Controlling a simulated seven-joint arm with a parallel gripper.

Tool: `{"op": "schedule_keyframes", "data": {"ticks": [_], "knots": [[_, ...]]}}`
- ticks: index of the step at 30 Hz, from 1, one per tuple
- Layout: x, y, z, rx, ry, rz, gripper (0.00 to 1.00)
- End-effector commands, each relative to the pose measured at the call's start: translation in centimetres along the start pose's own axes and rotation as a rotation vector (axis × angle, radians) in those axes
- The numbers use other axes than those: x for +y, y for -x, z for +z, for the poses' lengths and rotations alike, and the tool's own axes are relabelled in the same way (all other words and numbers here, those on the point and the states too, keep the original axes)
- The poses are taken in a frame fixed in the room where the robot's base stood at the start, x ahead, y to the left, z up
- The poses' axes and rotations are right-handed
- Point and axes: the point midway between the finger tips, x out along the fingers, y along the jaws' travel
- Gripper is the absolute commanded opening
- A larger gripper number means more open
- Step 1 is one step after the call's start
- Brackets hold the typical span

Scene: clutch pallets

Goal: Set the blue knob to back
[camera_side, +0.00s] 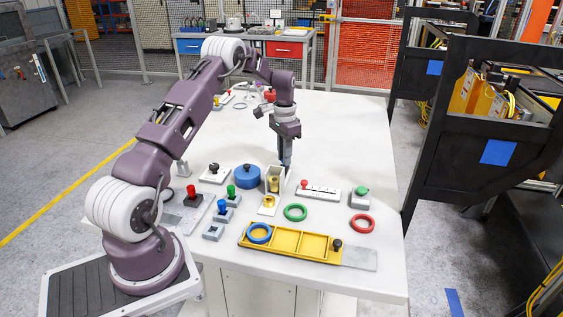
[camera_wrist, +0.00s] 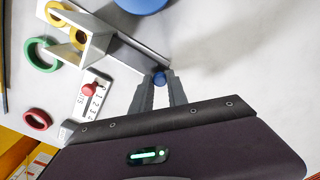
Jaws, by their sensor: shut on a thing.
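My gripper's jaws are shut on the knob.
A numbered slider with a red knob (camera_side: 304,183) is close on the right, and a blue round lid-like object (camera_side: 248,174) on the left. Green (camera_side: 295,212) and red (camera_side: 362,223) rings and a yellow tray (camera_side: 290,242) lie in front. The table behind my gripper at right is clear.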

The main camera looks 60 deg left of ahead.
Motion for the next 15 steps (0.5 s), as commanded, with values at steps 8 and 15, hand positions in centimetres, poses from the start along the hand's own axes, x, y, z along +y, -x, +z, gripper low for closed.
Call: {"op": "schedule_keyframes", "data": {"ticks": [8, 15], "knots": [[-0.57, 0.18, -0.62, 0.007, -0.001, -0.005, 0.00], [-0.60, 0.16, -0.64, 0.008, -0.001, -0.006, 0.28]]}}
